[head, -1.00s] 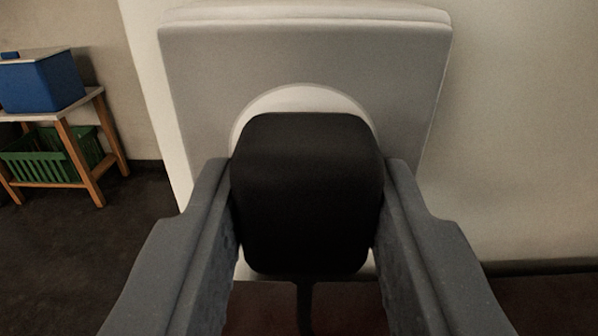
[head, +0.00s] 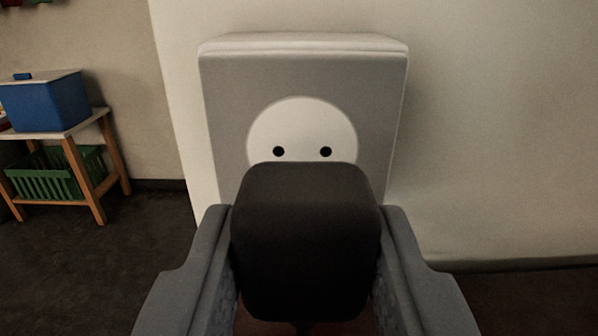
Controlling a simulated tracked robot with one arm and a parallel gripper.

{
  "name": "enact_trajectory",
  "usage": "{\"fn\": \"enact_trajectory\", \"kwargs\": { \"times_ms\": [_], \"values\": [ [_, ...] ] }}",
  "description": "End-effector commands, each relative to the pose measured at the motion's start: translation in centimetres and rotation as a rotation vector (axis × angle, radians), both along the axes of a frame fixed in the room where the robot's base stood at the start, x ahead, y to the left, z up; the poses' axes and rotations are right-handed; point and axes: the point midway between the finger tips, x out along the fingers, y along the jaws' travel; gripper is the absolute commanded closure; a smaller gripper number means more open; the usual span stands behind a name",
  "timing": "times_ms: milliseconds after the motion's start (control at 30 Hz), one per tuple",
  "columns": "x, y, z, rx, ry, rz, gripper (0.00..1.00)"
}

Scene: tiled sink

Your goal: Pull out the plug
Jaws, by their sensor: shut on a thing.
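The black plug (head: 305,240) is between the two grey fingers of my gripper (head: 305,262), which is shut on it. A dark cord shows faintly under the plug at the bottom edge. Behind the plug is a grey socket box (head: 235,110) on the wall, with a round white socket face (head: 302,122). Two dark holes show in the face, just above the plug's top edge. The plug appears apart from the socket, nearer to me. Its prongs are hidden, and so is the lower part of the socket face.
A small wooden table (head: 85,125) stands on the dark floor at the left, with a blue box (head: 48,105) on top and a green basket (head: 55,175) on its lower shelf. The pale wall right of the socket box is bare.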

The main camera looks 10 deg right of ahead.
Motion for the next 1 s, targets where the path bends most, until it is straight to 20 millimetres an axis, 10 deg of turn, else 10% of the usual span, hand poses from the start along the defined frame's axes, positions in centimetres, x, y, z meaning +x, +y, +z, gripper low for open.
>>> {"fn": "enact_trajectory", "kwargs": {
  "times_ms": [1000],
  "values": [
    [-2.0,0.6,0.2,0.000,-0.002,0.000,1.00]
  ]
}}
